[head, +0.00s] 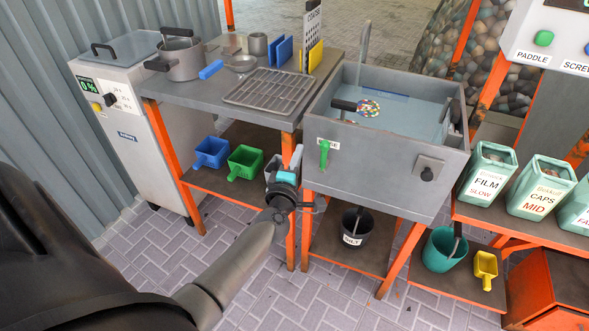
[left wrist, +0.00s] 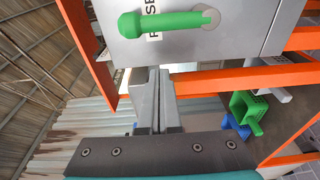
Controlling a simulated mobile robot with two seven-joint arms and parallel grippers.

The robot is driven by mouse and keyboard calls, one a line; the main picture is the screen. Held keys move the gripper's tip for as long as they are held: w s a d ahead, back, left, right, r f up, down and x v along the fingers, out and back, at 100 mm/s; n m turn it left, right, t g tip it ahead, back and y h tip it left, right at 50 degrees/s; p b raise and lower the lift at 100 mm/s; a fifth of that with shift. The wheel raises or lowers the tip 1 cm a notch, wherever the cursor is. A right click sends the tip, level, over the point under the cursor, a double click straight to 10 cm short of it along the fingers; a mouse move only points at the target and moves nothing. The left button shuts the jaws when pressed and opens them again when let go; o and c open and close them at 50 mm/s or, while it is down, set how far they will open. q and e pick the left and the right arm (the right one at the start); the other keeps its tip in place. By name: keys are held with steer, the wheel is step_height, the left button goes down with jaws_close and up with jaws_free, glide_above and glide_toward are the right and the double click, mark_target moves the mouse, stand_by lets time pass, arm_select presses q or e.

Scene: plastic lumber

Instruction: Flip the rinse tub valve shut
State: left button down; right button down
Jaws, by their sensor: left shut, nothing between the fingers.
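The rinse tub (head: 352,170) is a grey metal basin holding water. Its green valve handle (head: 324,153) is on the front wall at the left, over a partly covered label, and hangs downward in the head view. In the left wrist view the green handle (left wrist: 165,22) lies across the picture, its round pivot at the right and rounded knob end at the left. My left gripper (head: 298,154) is just left of the handle, in front of the tub's left corner. Its fingers (left wrist: 156,72) are shut and empty, apart from the handle. My right gripper is not in view.
A grey table with a wire rack (head: 268,91) adjoins the tub on the left. Orange legs (head: 291,215) stand below. Blue and green scoops (head: 245,161) lie on the lower shelf. A black bucket (head: 356,226) stands under the tub. A dark knob (head: 427,173) is on the tub's right front.

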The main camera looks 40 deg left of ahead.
mark_target(325, 155)
arm_select(q)
steer(key=shift+x, duration=0.8)
steer(key=shift+w+d+f, duration=0.1)
steer(key=shift+w+d, duration=0.1)
steer(key=shift+d, duration=1.8)
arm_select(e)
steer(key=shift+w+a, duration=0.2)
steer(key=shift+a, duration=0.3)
arm_select(q)
steer(key=shift+d, duration=0.1)
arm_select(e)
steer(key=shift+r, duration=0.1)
arm_select(q)
steer(key=shift+d+m, duration=0.15)
steer(key=shift+m, duration=0.35)
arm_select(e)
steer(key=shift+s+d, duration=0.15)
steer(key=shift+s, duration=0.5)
